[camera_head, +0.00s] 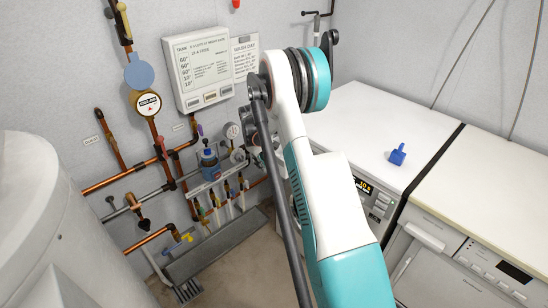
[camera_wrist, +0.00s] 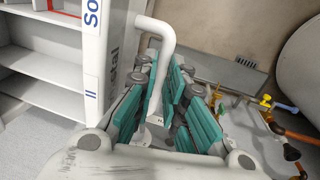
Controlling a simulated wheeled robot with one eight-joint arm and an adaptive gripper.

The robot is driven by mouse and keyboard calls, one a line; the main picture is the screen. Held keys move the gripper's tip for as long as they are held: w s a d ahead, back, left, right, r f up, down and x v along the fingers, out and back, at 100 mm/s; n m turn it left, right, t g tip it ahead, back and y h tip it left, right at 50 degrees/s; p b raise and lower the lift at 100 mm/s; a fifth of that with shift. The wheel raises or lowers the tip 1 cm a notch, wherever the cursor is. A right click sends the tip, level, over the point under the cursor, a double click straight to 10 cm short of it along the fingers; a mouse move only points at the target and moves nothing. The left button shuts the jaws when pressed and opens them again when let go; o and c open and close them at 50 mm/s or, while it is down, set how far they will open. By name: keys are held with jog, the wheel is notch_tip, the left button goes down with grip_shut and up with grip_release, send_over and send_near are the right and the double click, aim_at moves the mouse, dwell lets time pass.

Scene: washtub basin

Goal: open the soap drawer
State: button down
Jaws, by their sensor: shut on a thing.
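The soap drawer (camera_wrist: 97,60) shows in the wrist view as a white front panel with blue lettering, partly cut off. Open white compartments (camera_wrist: 40,65) lie to the left behind this front, so the drawer stands pulled out at least partly. A white bar handle (camera_wrist: 165,32) juts from the front and runs down between the teal pads of my gripper (camera_wrist: 165,90). My gripper is shut on the handle. In the head view my arm hides the gripper and drawer; part of the white washing machine (camera_head: 383,207) with its lit display shows beside the arm.
A blue object (camera_head: 397,154) lies on the white machine top. A second white machine (camera_head: 470,250) stands at right. A large white tank (camera_head: 50,230) fills the lower left.

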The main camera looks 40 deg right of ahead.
jog(key=shift+s+a, duration=0.1)
jog(key=shift+a, duration=1.3)
jog(key=c, duration=1.7)
grip_release()
jog(key=shift+o, duration=0.2)
jog(key=shift+r, duration=0.1)
notch_tip(320, 180, up, 12)
jog(key=a, duration=0.2)
jog(key=shift+f, duration=0.2)
